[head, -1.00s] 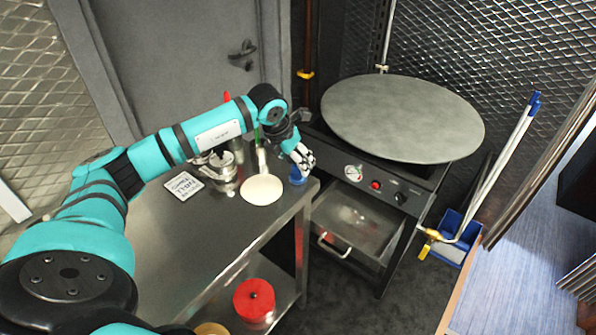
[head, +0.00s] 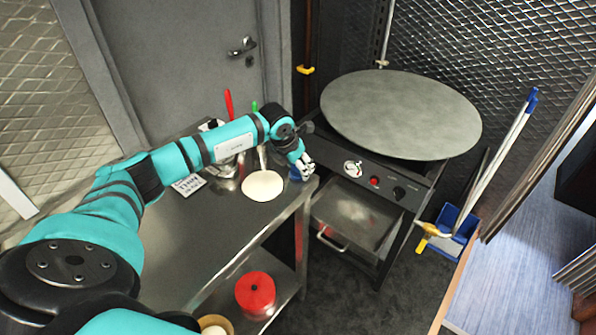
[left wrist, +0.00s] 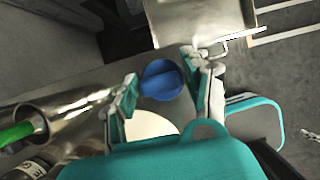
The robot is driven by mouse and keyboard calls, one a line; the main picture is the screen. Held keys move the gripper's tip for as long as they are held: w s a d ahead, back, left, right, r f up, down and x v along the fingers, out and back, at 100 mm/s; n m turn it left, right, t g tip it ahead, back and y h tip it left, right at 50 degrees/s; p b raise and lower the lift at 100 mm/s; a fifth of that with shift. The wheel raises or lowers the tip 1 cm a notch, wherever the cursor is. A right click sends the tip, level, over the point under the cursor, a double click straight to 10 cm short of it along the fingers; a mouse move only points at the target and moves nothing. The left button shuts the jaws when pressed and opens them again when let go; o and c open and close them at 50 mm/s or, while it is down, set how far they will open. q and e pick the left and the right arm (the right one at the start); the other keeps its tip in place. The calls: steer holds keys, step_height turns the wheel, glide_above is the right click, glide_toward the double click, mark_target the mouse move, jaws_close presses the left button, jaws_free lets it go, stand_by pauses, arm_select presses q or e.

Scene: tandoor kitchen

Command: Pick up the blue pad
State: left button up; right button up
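The blue pad (left wrist: 162,80) is a round blue piece with a raised ridge across it. It lies on the steel table near its right corner, and in the head view a bit of it (head: 295,174) shows, mostly hidden by my gripper. My left gripper (head: 303,170) is over it. In the left wrist view the gripper (left wrist: 165,84) is open, with one finger on each side of the pad. I cannot tell whether the fingers touch it. My right gripper is in neither view.
A pale round disc (head: 263,186) lies beside the pad on the steel table (head: 215,225). A griddle (head: 400,115) with an open drawer (head: 352,222) is to the right. A red container (head: 255,291) sits on the lower shelf.

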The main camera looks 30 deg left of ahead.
arm_select(q)
steer(key=c, duration=0.7)
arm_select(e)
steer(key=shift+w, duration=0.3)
arm_select(q)
steer(key=shift+r, duration=0.15)
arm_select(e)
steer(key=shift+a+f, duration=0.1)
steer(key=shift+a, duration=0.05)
arm_select(q)
steer(key=shift+r, duration=0.2)
steer(key=r+b, duration=0.2)
steer(key=shift+d+r, duration=0.2)
steer(key=shift+r, duration=0.2)
steer(key=s+d+r+b, duration=0.1)
steer(key=s+d+b, duration=0.3)
steer(key=s+d, duration=0.5)
steer(key=shift+s+d+r, duration=0.25)
steer(key=shift+d+r, duration=0.05)
steer(key=shift+d, duration=1.45)
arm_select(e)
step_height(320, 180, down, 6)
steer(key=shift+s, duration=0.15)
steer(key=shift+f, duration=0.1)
